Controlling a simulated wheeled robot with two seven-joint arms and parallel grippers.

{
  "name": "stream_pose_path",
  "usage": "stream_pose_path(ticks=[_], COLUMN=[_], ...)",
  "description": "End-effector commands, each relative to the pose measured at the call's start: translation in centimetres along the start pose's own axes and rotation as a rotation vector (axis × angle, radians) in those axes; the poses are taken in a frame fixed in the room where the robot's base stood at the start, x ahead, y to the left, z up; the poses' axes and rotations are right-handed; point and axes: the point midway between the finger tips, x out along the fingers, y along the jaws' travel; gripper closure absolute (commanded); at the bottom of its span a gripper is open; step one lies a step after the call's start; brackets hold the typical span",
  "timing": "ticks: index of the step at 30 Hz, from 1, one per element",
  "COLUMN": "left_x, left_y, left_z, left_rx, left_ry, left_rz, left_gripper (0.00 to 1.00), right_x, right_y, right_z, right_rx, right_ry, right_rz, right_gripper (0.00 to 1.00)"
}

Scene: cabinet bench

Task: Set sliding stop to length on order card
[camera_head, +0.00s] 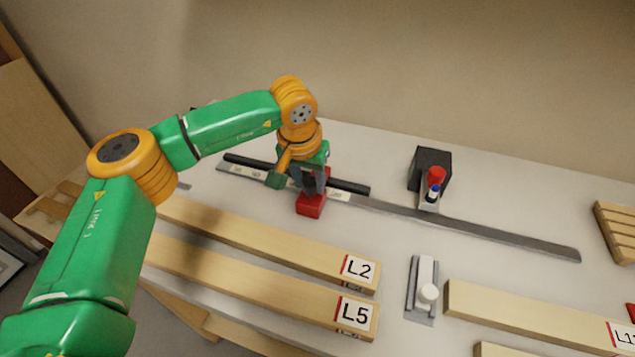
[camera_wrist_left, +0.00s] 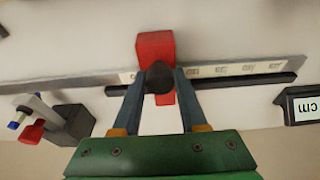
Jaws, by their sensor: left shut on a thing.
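The red sliding stop (camera_head: 311,205) sits on the long flat metal rail (camera_head: 465,230); in the left wrist view its red body (camera_wrist_left: 155,46) lies across the rail (camera_wrist_left: 60,88). My left gripper (camera_head: 314,183) is over the stop, and in the left wrist view its fingers (camera_wrist_left: 159,84) are shut on the stop's dark knob (camera_wrist_left: 160,74). White scale labels (camera_head: 340,196) run along the rail; their figures are too small to read surely. My right gripper is not in view.
A black block (camera_head: 431,163) with a red and blue-tipped lever stands behind the rail. Boards marked L2 (camera_head: 270,244) and L5 (camera_head: 250,283) lie in front.

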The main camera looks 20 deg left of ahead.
Motion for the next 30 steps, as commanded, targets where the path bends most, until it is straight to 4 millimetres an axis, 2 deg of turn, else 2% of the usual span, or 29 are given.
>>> stream_pose_path(ticks=[18,29,30], left_x=[-0.1,-0.1,0.0], left_y=[-3.8,-4.2,-4.2], left_z=[0.0,0.0,0.0], left_rx=[-0.003,-0.001,-0.001], left_ry=[0.001,0.001,0.001], left_rz=[-0.001,-0.001,-0.001], left_gripper=[0.89,0.89,0.5], right_x=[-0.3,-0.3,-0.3], right_y=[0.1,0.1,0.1], right_z=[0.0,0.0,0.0], right_rx=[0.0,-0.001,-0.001], right_ry=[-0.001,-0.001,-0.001], right_rz=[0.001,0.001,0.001], right_gripper=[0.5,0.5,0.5])
